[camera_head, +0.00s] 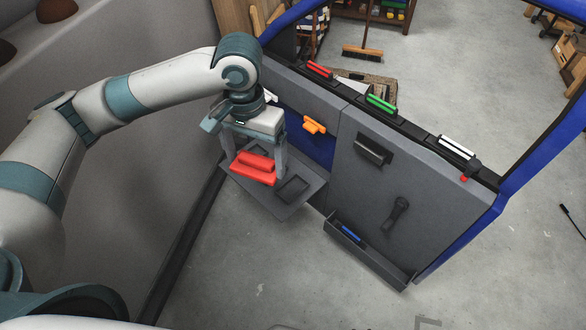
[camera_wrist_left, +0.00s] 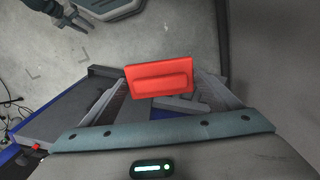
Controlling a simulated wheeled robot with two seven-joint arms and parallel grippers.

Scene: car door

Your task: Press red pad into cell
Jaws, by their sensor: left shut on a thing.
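My left gripper (camera_head: 255,168) points down and is shut on the red pad (camera_head: 254,174), a flat red plate with a raised bar. The pad is between its two fingers, over a grey tray (camera_head: 286,211) on the inner side of the car door. The tray has a dark rectangular cell (camera_head: 293,189) to the right of the pad. Whether the pad touches the tray is hidden. The left wrist view also shows the pad (camera_wrist_left: 160,77) between the fingers. What looks like my right gripper (camera_wrist_left: 68,17) shows small at the top left there; its jaw state is unclear.
Red (camera_head: 319,69), green (camera_head: 381,104) and white (camera_head: 457,147) pieces sit along the door's top ledge. An orange piece (camera_head: 314,126) is on the door panel, near the gripper's right. A door pocket (camera_head: 381,264) holds a blue item (camera_head: 351,233). Floor in front is clear.

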